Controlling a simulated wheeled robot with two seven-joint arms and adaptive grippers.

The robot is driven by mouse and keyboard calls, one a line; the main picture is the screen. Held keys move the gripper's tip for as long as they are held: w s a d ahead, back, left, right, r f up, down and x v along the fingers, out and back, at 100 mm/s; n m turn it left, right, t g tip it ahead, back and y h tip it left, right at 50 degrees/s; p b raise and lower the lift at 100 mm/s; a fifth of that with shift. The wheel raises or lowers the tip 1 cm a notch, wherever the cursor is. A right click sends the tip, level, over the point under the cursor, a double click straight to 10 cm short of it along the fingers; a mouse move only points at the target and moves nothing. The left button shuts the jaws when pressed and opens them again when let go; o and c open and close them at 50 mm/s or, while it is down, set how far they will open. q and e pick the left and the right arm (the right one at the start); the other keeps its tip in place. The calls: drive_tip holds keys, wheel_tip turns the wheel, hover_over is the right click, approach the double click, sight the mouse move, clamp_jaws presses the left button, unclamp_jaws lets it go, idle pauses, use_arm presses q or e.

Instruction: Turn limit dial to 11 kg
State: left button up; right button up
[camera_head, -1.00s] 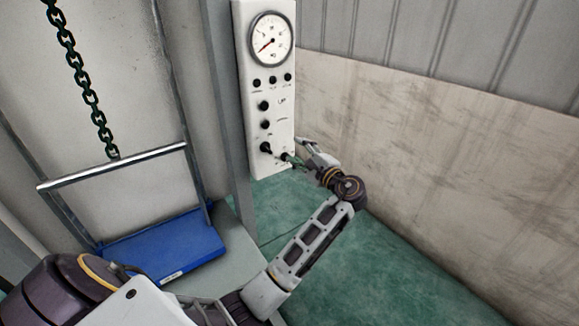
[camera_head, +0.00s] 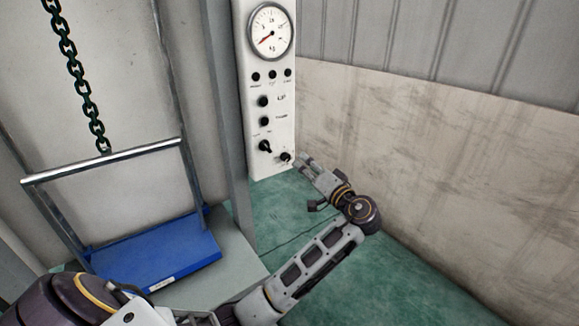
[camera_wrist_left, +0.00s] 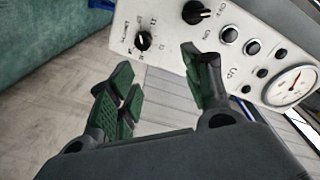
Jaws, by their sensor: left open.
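The limit dial (camera_head: 285,157) is the small black knob at the bottom right of the white control panel (camera_head: 280,105). In the left wrist view the dial (camera_wrist_left: 143,40) has a printed number scale around it. Its pointer setting is too small to read surely. My left gripper (camera_head: 311,183) is open and empty, just right of and below the dial, apart from it. In the left wrist view its green-padded fingers (camera_wrist_left: 157,68) are spread, with the dial beyond the gap. My right gripper is not in view.
A larger black knob (camera_head: 265,146) sits left of the dial, with more knobs, buttons and a round gauge (camera_head: 271,31) above. A blue tray (camera_head: 155,255), a metal bar frame (camera_head: 103,162) and a chain (camera_head: 75,80) are at left. A wall (camera_head: 430,150) stands at right.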

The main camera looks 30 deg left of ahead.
sight(287, 159)
use_arm(q)
drive_tip(key=shift+s+d+f+n+t+b, duration=0.1)
drive_tip(key=shift+s+d+f+n+b, duration=0.35)
drive_tip(key=shift+n, duration=0.7)
drive_tip(key=shift+s+d+f+n+t+b, duration=0.15)
drive_tip(key=shift+d+f+n+b, duration=0.2)
drive_tip(key=shift+f+n+b, duration=0.55)
drive_tip(key=shift+s+d+f+n+t+b, duration=0.1)
drive_tip(key=shift+s+d+f+n+b, duration=0.2)
drive_tip(key=shift+n, duration=1.05)
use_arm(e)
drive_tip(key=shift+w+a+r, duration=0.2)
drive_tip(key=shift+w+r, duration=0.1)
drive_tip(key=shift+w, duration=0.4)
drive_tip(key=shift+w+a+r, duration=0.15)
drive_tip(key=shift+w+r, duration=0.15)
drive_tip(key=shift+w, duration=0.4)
use_arm(q)
drive_tip(key=shift+r, duration=0.15)
drive_tip(key=shift+f+x, duration=0.15)
drive_tip(key=shift+x, duration=3.25)
drive_tip(key=shift+f+x, duration=0.15)
drive_tip(key=shift+x, duration=3.3)
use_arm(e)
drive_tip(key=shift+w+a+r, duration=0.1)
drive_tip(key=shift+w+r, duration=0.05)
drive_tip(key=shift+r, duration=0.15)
